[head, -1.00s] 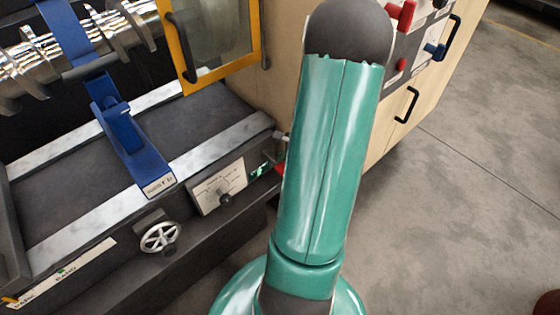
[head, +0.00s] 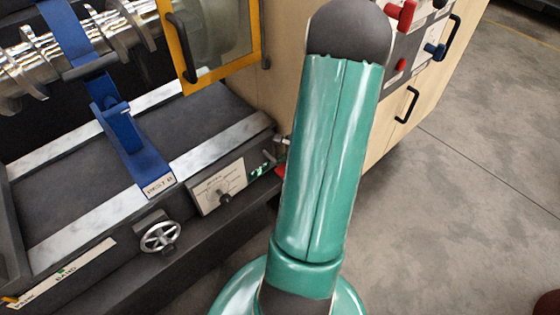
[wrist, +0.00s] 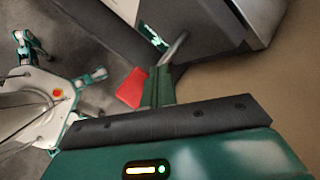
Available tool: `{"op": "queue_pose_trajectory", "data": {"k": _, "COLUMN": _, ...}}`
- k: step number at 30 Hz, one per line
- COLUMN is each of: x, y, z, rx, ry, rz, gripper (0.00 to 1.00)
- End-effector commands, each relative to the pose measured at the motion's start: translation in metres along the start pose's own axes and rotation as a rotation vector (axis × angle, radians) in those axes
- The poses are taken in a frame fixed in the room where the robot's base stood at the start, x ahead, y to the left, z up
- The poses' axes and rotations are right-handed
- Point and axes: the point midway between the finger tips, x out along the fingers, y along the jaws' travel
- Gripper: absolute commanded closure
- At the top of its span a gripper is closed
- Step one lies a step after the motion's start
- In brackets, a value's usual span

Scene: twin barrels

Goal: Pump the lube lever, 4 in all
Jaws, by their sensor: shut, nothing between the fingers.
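A small metal lever (wrist: 174,48) sticks out from the dark machine base beside a green lit display in the wrist view. Metal rods, perhaps including this lever (head: 270,157), show near the same display in the head view, partly behind my arm. My gripper (wrist: 160,80) is shut and empty, with its green fingertips close to the lever's end. I cannot tell whether they touch. A red piece (wrist: 132,88) lies just left of the fingers in the wrist view. In the head view my arm hides the gripper.
The machine bed carries a blue steady rest (head: 130,140), a handwheel (head: 160,236) and a dial plate (head: 217,188). A yellow-framed guard (head: 215,40) stands above. A wooden cabinet (head: 395,115) with red and blue handles stands behind my arm. Open floor (head: 470,220) lies right.

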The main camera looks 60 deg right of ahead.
Motion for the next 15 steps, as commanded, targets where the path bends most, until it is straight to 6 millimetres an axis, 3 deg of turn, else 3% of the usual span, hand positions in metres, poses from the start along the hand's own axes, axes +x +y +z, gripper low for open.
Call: {"op": "queue_pose_trajectory", "data": {"k": 15, "x": 0.0041, "y": 0.0035, "z": -0.0035, "rx": 0.002, "ry": 0.001, "rz": 0.001, "gripper": 1.0}}
